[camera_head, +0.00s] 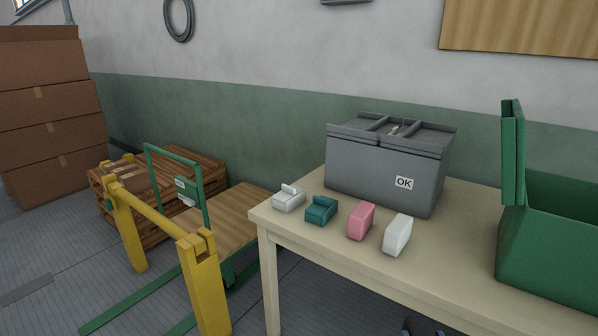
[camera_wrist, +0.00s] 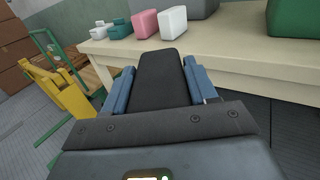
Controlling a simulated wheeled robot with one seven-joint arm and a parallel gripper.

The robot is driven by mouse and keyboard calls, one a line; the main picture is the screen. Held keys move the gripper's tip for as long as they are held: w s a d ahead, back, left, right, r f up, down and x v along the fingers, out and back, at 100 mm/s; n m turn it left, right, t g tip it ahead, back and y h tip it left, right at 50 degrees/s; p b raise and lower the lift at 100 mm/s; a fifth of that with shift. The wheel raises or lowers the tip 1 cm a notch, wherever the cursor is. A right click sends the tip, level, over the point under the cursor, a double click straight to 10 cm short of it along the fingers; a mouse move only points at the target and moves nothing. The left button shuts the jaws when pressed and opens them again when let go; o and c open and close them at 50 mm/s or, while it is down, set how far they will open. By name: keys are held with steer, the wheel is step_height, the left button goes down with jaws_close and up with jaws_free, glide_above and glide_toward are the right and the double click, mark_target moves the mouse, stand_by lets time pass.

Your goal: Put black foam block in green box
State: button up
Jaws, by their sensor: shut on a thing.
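The black foam block (camera_wrist: 160,77) is held upright between the two blue fingers of my gripper (camera_wrist: 158,88) in the wrist view. The fingers press on its left and right sides. The gripper is in front of the table's near edge. The green box (camera_head: 548,262) stands at the right end of the table with its lid raised on the left side; its inside floor is hidden. Part of the green box also shows at the top right of the wrist view (camera_wrist: 296,20). A small dark and blue part at the bottom of the head view may be my gripper.
On the table (camera_head: 300,250) stand a white piece (camera_head: 289,199), a teal piece (camera_head: 321,211), a pink block (camera_head: 361,221) and a white block (camera_head: 397,235). A grey box (camera_head: 378,172) marked OK stands behind them. Bare tabletop lies between the white block and the green box.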

steer(key=shift+s+a+f+n+y, duration=0.35)
steer(key=shift+s+f+y, duration=0.1)
steer(key=shift+s, duration=0.2)
steer(key=shift+s+f, duration=0.15)
steer(key=shift+f, duration=0.15)
step_height(320, 180, down, 10)
steer(key=s, duration=0.2)
steer(key=shift+s, duration=0.15)
steer(key=shift+a, duration=0.1)
steer(key=shift+f, duration=0.1)
steer(key=shift+r, duration=0.2)
